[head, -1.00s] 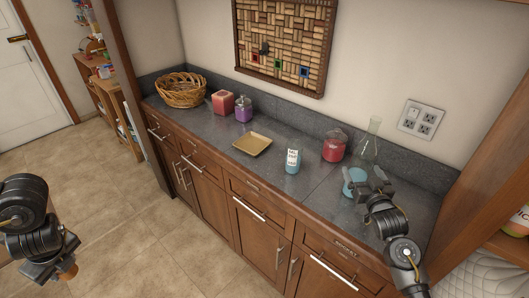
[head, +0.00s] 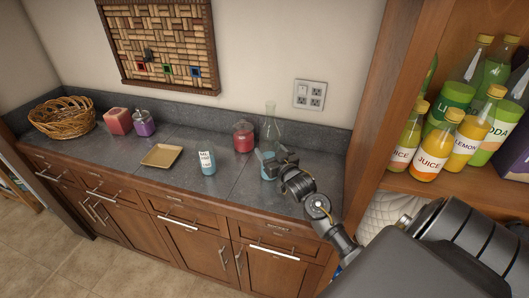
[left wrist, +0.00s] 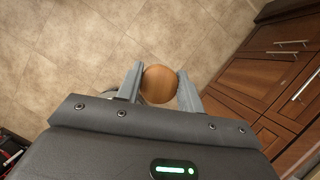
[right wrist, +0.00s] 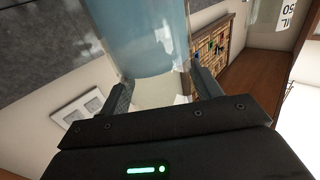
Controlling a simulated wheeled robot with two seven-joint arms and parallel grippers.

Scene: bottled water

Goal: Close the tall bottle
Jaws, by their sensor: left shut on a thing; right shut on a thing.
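The tall bottle (head: 270,118) stands on the counter, clear and narrowing at the top, with blue liquid low inside. My right gripper (head: 277,162) is at its right front side. In the right wrist view, the fingers (right wrist: 165,92) are shut around the clear part, above the blue liquid (right wrist: 155,45). My left gripper (left wrist: 160,84) is outside the head view. In its wrist view it is shut on a round brown wooden stopper (left wrist: 159,82), held over the floor. The bottle's mouth shows no stopper in the head view.
On the counter (head: 245,185) stand a red jar (head: 243,137), a labelled blue bottle (head: 207,163), a tan tray (head: 161,155), a purple jar (head: 143,124), a red candle (head: 117,121) and a basket (head: 64,117). A shelf with juice bottles (head: 435,145) is at the right.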

